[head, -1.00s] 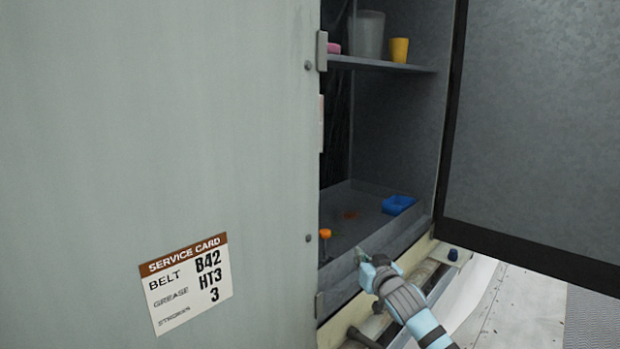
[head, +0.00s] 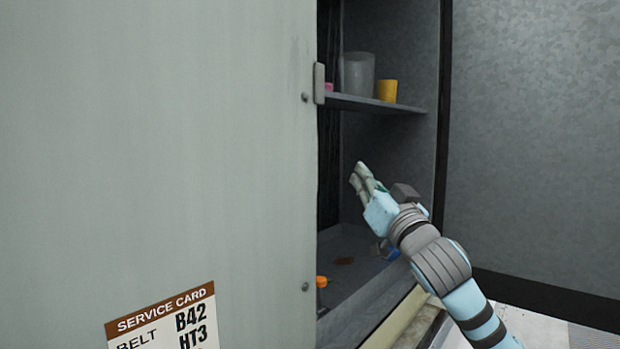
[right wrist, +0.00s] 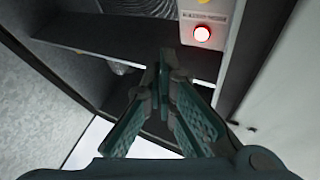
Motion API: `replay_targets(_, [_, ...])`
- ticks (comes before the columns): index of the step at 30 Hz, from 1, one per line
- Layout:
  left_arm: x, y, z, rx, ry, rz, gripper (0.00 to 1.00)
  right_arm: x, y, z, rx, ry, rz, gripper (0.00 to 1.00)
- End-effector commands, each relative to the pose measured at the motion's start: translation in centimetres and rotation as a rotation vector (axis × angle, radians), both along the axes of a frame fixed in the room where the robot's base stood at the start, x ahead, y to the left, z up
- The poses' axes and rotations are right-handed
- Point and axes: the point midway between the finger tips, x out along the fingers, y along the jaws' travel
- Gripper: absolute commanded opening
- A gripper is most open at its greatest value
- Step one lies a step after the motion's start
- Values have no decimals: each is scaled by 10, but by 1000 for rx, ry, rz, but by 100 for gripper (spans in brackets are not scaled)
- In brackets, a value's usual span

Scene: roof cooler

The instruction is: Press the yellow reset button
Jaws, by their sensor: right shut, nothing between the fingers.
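My right gripper (head: 360,174) is inside the open cabinet's doorway, below the shelf and above the bottom tray. It is shut and empty; its closed fingertips also show in the right wrist view (right wrist: 163,62). In that view a pale panel (right wrist: 188,46) carries a lit red button (right wrist: 202,34) beyond and to the right of the fingertips. A small yellow part (right wrist: 204,2) is cut off at the top edge above it; I cannot tell whether it is the yellow reset button. The fingers appear apart from the panel. The head view hides this panel. My left gripper is not in view.
A shelf (head: 380,104) above my gripper holds a clear container (head: 357,72), a yellow cup (head: 387,90) and a pink item (head: 329,88). An orange-topped item (head: 321,282) stands by the tray's left edge. The open door (head: 540,150) is at right, the large cabinet wall (head: 180,150) at left.

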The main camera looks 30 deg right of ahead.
Motion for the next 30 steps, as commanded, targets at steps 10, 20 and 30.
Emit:
replay_targets(10, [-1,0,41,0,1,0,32,36,11,6,7,1,3,0])
replay_targets(20, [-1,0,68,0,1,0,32,76,23,4,4,0,2,0])
replay_targets(30, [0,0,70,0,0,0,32,84,25,0,-1,1,0,0])
